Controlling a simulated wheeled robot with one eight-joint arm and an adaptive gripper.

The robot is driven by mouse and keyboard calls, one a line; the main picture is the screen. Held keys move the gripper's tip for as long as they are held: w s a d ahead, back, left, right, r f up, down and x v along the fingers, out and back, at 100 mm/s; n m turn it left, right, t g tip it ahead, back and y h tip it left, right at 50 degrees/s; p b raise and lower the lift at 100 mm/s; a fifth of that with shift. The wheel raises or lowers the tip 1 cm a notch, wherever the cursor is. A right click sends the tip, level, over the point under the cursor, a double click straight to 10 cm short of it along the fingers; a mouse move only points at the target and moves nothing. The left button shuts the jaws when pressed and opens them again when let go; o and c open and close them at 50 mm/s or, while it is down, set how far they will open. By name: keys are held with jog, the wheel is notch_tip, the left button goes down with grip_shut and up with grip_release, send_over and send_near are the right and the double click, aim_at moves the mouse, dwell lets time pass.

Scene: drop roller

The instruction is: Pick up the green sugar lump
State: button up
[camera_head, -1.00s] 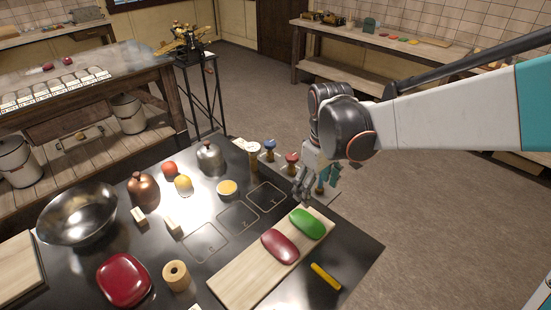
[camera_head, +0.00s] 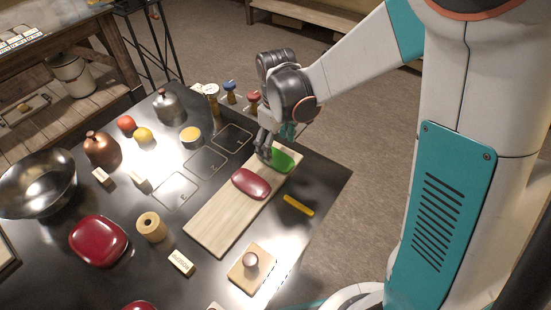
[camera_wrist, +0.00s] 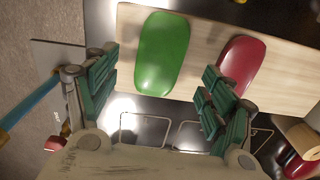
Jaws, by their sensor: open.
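The green sugar lump (camera_head: 284,160) is a smooth, rounded oblong lying at the far end of a pale wooden board (camera_head: 215,222). In the wrist view the green lump (camera_wrist: 163,52) shows ahead of and between the two teal fingers, not touching either. My gripper (camera_head: 268,148) is open and empty, just above and to the left of the lump in the head view, partly covering it. The open gripper (camera_wrist: 160,95) fills the lower part of the wrist view. A similar dark red lump (camera_head: 251,184) lies beside the green one on the board, near the right-hand finger in the wrist view (camera_wrist: 239,66).
A yellow stick (camera_head: 298,205) lies right of the board. Blue-topped (camera_head: 230,91) and red-topped (camera_head: 253,100) pieces stand behind my gripper. A wooden roll (camera_head: 151,227), a red dish (camera_head: 98,241) and a metal bowl (camera_head: 38,184) stand to the left.

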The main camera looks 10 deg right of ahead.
aim_at(276, 157)
notch_tip(276, 157, down, 4)
jog(key=shift+w+f+b, duration=0.1)
jog(key=shift+f+b, duration=0.05)
jog(key=shift+b, duration=0.45)
jog(key=c, duration=1.2)
